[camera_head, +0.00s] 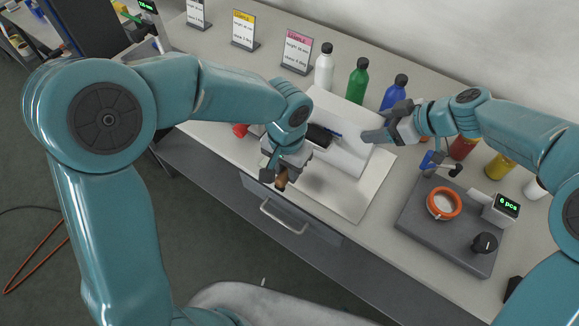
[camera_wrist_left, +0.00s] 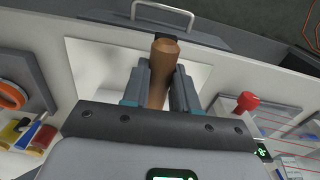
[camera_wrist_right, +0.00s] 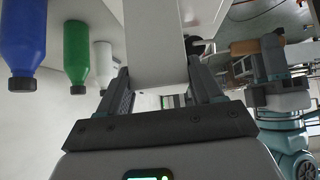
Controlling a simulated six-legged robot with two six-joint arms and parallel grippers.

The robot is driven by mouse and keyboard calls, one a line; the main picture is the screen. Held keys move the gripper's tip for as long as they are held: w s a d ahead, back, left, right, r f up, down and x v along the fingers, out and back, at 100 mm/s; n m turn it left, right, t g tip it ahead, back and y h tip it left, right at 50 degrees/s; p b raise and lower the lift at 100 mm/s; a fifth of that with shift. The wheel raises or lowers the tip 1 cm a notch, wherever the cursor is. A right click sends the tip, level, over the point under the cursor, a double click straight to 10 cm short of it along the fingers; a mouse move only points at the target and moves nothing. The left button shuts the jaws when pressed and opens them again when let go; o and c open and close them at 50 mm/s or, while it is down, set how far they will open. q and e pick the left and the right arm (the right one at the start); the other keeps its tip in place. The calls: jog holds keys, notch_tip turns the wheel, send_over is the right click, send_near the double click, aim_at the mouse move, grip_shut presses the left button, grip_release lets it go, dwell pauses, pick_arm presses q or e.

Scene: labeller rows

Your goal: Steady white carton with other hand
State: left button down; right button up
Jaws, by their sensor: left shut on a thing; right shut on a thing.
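The white carton (camera_head: 347,155) stands on a pale sheet (camera_head: 378,185) on the bench; it also fills the upper middle of the right wrist view (camera_wrist_right: 155,45). My right gripper (camera_head: 374,136) is shut on the carton at its right end, with a finger on either side. My left gripper (camera_head: 274,178) is shut on a brown wooden handle (camera_head: 281,182), at the carton's left front. The handle stands between the left fingers in the left wrist view (camera_wrist_left: 163,65). A dark part (camera_head: 318,136) shows by the carton behind the left gripper; whether it touches the carton is unclear.
White (camera_head: 324,68), green (camera_head: 357,82) and blue (camera_head: 394,93) bottles stand behind the carton. A grey station (camera_head: 415,225) with an orange ring (camera_head: 444,204) and a counter display (camera_head: 507,205) is at right. A drawer handle (camera_head: 283,217) is on the bench front.

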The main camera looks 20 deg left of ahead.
pick_arm(q)
jog(key=s+a, duration=0.2)
jog(key=s, duration=0.4)
jog(key=shift+s, duration=0.25)
jog(key=shift+w, duration=0.1)
dwell(0.8)
jog(key=w, duration=0.1)
jog(key=w+d, duration=0.1)
jog(key=w, duration=0.3)
jog(key=shift+w+d, duration=0.25)
jog(key=shift+d, duration=0.1)
jog(key=s+d, duration=0.2)
jog(key=d, duration=0.4)
jog(key=shift+w+a, duration=0.3)
jog(key=shift+a, duration=0.7)
jog(key=shift+w+a, duration=0.35)
jog(key=shift+a, duration=0.7)
jog(key=shift+w+a, duration=0.3)
jog(key=shift+a, duration=0.7)
jog(key=shift+w+d, duration=0.2)
jog(key=shift+w, duration=0.4)
jog(key=shift+d, duration=0.15)
